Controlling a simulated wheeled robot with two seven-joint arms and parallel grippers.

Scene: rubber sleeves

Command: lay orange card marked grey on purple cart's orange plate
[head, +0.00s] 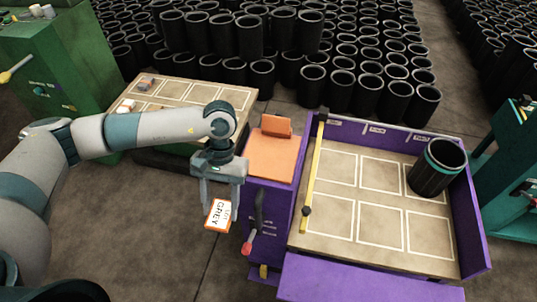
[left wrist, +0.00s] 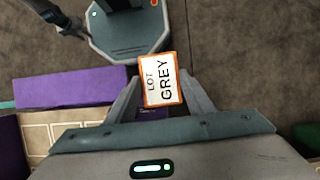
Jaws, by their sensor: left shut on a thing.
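My left gripper (head: 220,205) is shut on the orange-edged card (head: 218,215), whose white face reads "GREY". It holds the card in the air, just left of the purple cart (head: 470,215). The card also shows between the fingers in the left wrist view (left wrist: 160,80), with "LOT GREY" readable. The cart's orange plate (head: 272,157) lies at its upper left corner, behind and to the right of the gripper, with a raised orange piece at its back edge. No card lies on the plate. My right gripper is in neither view.
A black sleeve (head: 437,168) with a teal band stands on the cart's marked deck (head: 345,215). A yellow bar (head: 315,175) runs along the deck's left side. A low table (head: 190,95) stands behind my arm. Many black sleeves fill the back.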

